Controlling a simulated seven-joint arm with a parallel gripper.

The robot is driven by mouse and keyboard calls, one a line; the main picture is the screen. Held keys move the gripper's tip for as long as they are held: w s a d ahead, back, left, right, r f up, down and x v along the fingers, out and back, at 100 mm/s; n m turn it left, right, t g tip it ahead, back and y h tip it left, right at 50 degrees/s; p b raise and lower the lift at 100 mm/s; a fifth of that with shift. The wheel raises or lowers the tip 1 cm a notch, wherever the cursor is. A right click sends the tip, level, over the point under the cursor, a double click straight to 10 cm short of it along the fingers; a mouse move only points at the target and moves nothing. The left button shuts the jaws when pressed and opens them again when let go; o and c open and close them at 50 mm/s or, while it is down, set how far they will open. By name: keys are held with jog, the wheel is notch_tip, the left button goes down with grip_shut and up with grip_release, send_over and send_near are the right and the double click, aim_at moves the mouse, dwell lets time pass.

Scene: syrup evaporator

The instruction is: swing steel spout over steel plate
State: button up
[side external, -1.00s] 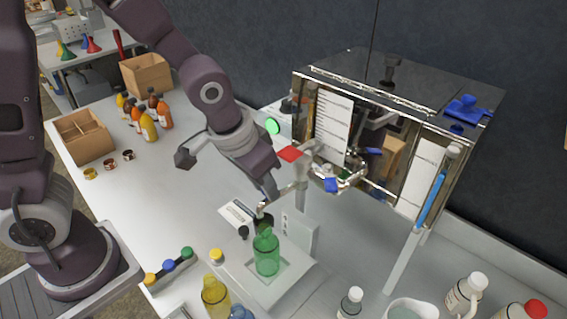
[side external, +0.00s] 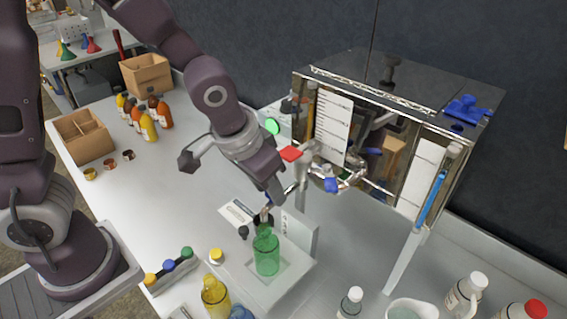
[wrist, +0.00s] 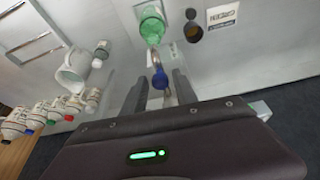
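My gripper (side external: 270,207) points down in front of the evaporator, just above the green bottle. In the wrist view its two dark fingers (wrist: 160,92) stand apart, with a blue grip (wrist: 159,78) between them and gaps visible on both sides. The steel spout (side external: 291,187) runs from the evaporator's front toward my fingers; its end is partly hidden by the gripper. The green bottle (side external: 267,256) stands upright on a pale square plate (side external: 292,284), seemingly the steel plate. The bottle also shows in the wrist view (wrist: 152,24). Contact between fingers and grip cannot be told.
The steel evaporator (side external: 400,90) stands at the right, with a blue-handled valve (side external: 332,185) on its front. A yellow bottle (side external: 215,297) and a white pitcher (side external: 411,309) stand in front.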

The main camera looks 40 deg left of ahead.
jog(key=shift+v, duration=2.5)
jog(key=shift+a+r, duration=0.1)
jog(key=s+a+r, duration=0.3)
jog(key=s+r, duration=0.1)
jog(key=s, duration=0.3)
jog(key=s+a+r+t, duration=0.1)
jog(key=s+a+r, duration=0.3)
jog(key=s, duration=0.4)
jog(key=shift+r+n+t, duration=0.15)
jog(key=shift+n+t, duration=0.15)
